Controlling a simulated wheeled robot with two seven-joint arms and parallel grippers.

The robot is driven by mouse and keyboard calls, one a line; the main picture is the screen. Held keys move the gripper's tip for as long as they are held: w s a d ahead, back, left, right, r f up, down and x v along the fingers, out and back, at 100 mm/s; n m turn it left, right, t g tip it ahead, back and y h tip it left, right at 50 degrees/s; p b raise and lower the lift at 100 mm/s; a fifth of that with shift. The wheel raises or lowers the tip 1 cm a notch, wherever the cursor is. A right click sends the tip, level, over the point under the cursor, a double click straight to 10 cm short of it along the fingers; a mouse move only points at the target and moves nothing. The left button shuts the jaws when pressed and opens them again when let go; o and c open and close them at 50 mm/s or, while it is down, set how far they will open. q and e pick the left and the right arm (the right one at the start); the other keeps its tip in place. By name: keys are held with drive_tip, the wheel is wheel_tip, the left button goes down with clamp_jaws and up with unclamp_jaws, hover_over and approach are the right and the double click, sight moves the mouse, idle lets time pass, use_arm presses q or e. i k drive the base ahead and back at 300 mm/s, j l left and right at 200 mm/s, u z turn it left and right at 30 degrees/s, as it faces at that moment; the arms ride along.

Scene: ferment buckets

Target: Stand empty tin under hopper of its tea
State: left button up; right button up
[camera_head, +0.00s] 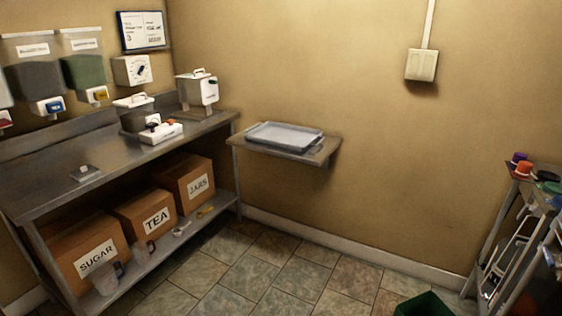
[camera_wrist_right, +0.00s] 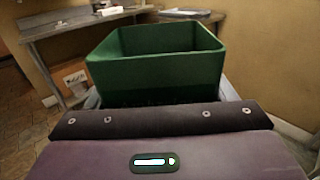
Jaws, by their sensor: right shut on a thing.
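A green open-topped square tin (camera_wrist_right: 155,75) fills the middle of the right wrist view. Its inner walls are bare, but its bottom is hidden. My right gripper (camera_wrist_right: 160,98) is shut on it; grey finger parts show at both sides. The tin's rim also shows at the bottom edge of the head view (camera_head: 424,304). Wall hoppers hang at the upper left: a dark grey one (camera_head: 36,82) with a blue outlet and a green one (camera_head: 84,70) with a yellow outlet. Their labels are too small to read. My left gripper is not in view.
A steel bench (camera_head: 75,160) stands below the hoppers, with a small plate (camera_head: 85,173) and white appliances on it. Boxes sit on its lower shelf. A wall shelf (camera_head: 325,150) holds a tray (camera_head: 285,137). A rack (camera_head: 520,220) stands at right. The middle floor is clear.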

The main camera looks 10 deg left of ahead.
sight(108, 146)
drive_tip(key=i+j+u, duration=0.2)
drive_tip(key=u, duration=0.25)
drive_tip(key=i+j+u, duration=0.15)
drive_tip(key=u, duration=0.35)
drive_tip(key=i+u, duration=0.45)
drive_tip(key=i+l+u, duration=0.1)
drive_tip(key=u, duration=0.35)
